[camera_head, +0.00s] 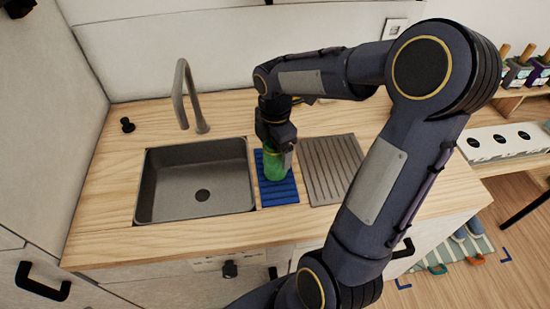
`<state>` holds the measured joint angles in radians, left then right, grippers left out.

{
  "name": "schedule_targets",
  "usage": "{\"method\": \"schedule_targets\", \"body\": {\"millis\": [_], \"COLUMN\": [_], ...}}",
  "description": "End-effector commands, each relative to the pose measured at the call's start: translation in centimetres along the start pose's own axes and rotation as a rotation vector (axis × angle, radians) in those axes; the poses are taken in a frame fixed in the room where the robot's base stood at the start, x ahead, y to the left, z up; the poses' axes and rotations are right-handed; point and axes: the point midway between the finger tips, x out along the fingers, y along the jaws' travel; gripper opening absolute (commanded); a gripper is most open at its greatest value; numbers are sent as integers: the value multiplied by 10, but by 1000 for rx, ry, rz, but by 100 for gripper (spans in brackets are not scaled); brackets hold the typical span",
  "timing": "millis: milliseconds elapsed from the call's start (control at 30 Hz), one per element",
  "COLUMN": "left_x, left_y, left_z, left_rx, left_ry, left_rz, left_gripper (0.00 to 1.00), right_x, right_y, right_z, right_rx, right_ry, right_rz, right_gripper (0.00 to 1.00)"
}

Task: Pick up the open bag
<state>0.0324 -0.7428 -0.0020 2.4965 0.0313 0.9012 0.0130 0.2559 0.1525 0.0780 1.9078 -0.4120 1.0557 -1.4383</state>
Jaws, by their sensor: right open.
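A striped pale-green and white cloth thing with loop handles (449,257) lies on the wooden floor at the lower right; it looks like the bag. I cannot tell which way its mouth faces. My right gripper (277,160) is far from it, above the counter. The gripper is open and points down at a green bottle-like object (273,166) on a blue ribbed mat (284,194). The gripper hides the object's top, and I cannot tell whether they touch. My left gripper is out of view.
A grey sink (202,195) and tap (186,98) are left of the mat. A ribbed drainboard (330,170) is right of it. A shelf with bottles (520,72) stands at the right.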

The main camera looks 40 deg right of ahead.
Motion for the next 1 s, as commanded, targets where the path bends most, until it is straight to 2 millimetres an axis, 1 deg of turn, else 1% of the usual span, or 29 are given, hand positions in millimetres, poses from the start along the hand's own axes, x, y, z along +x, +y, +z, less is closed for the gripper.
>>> {"method": "schedule_targets", "body": {"millis": [100,133,400,467,500,767,867,1000], "left_x": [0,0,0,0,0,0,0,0], "left_y": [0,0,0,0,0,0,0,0], "left_z": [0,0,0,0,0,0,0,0], "left_rx": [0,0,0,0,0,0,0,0], "left_ry": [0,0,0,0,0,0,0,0], "left_rz": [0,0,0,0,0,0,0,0], "left_gripper": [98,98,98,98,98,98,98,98], "right_x": [0,0,-1,-1,-1,-2,-8,-24], "right_y": [0,0,0,0,0,0,1,1], "right_z": [0,0,0,0,0,0,0,0], "right_rx": [0,0,0,0,0,0,0,-1], "right_ry": [0,0,0,0,0,0,0,0], "right_rz": [0,0,1,1,1,2,3,5], "right_gripper": [82,79,44,36,34,34,33,33]}}
